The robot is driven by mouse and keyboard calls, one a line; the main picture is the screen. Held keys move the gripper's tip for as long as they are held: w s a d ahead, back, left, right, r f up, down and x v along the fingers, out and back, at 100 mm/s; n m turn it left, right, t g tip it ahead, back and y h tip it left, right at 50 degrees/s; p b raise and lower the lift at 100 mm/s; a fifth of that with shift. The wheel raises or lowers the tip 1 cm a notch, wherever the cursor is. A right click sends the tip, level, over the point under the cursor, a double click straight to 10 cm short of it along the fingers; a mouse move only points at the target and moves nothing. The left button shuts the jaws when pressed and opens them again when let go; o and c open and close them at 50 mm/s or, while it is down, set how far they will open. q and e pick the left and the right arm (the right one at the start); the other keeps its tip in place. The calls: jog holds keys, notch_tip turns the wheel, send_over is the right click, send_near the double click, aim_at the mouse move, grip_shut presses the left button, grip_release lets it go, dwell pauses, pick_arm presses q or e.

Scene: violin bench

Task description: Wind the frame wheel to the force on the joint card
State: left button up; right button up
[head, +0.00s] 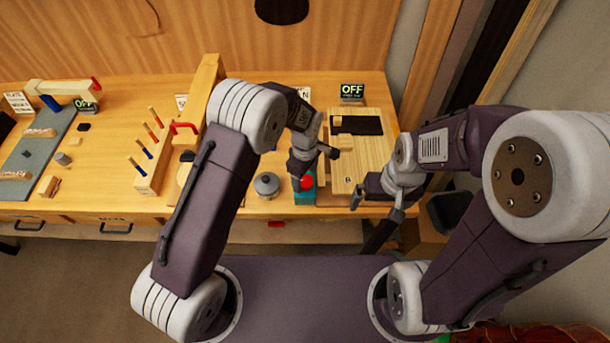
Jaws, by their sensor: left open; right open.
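A tall wooden frame (206,82) stands at the bench's middle, partly hidden behind my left arm. A red handle-like part (184,127) shows beside it; I cannot tell if this is the frame wheel. A small white card (181,101) stands by the frame, mostly hidden, and another card (18,101) stands at the far left. Their writing is too small to read surely. My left gripper (316,169) is open and empty above the bench, right of the frame. My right gripper (378,204) is open and empty near the bench's front right edge.
A teal box with a red button (306,182) is below my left gripper, beside a pale wooden board (346,177). A grey round pot (266,184) stands left of it. Displays reading OFF stand at the back right (352,91) and left (85,105). A rack (149,175) holds several sticks.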

pick_arm(q)
jog(key=shift+f, duration=0.45)
jog(key=c, duration=1.4)
jog(key=shift+o, duration=0.2)
jog(key=shift+m, duration=0.3)
